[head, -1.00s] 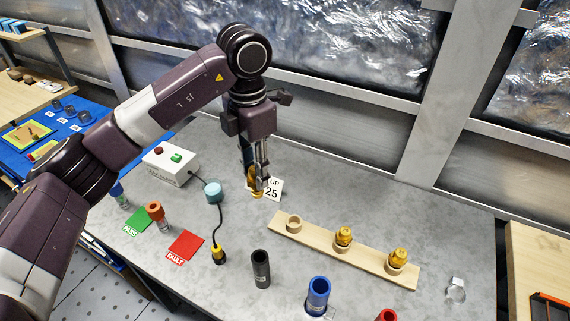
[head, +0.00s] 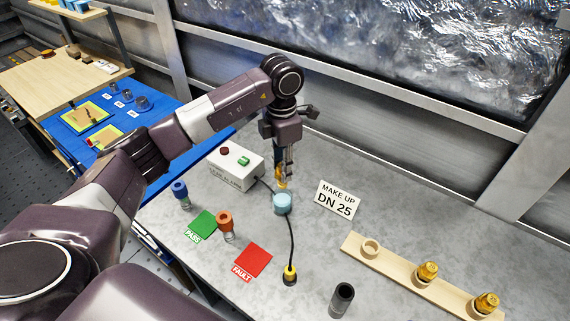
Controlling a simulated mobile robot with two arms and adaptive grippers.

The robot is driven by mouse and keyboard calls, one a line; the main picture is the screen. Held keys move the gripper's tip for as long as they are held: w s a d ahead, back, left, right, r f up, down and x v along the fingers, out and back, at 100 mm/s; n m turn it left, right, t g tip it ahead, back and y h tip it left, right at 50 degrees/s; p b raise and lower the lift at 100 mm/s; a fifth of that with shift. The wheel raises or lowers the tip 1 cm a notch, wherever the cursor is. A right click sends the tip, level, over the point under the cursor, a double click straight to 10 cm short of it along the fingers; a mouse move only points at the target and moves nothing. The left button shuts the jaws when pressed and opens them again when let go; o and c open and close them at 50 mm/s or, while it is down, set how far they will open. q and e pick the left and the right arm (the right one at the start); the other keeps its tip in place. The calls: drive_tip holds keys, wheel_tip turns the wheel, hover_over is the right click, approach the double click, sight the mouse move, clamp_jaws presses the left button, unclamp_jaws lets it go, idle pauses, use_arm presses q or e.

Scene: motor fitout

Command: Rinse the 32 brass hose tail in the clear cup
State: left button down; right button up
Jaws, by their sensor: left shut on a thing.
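My left gripper (head: 285,170) points down and is shut on a brass hose tail (head: 281,181), which is partly hidden by the fingers. Its size marking cannot be read. The hose tail is just behind or above the light blue round piece (head: 282,204); I cannot tell whether they touch. Two other brass hose tails, a middle one (head: 427,272) and a right one (head: 486,303), sit upright in the wooden rack (head: 400,278). The rack's left ring (head: 370,248) is empty. My right gripper is not in view.
A white box with buttons (head: 236,170) stands behind, its cable running to a yellow-black plug (head: 290,275). Green (head: 203,224) and red (head: 253,262) pads, blue (head: 180,193) and orange (head: 225,222) capped pieces, a black tube (head: 342,300) and a "DN 25" card (head: 338,199) stand nearby.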

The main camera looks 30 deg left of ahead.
sight(282, 186)
use_arm(q)
drive_tip(key=shift+a+f+b, duration=0.1)
drive_tip(key=shift+f+b, duration=0.25)
drive_tip(key=shift+f, duration=0.45)
drive_tip(key=shift+a+f+b, duration=0.1)
drive_tip(key=shift+f+b, duration=0.3)
drive_tip(key=shift+f, duration=0.3)
wheel_tip(282, 186, down, 3)
drive_tip(key=shift+f+b, duration=0.2)
drive_tip(key=shift+b, duration=1.05)
wheel_tip(282, 186, down, 2)
drive_tip(key=shift+b, duration=0.75)
drive_tip(key=shift+f, duration=0.35)
drive_tip(key=shift+r+p, duration=1.4)
drive_tip(key=shift+r, duration=1.35)
drive_tip(key=shift+r+p, duration=0.55)
drive_tip(key=shift+r, duration=0.45)
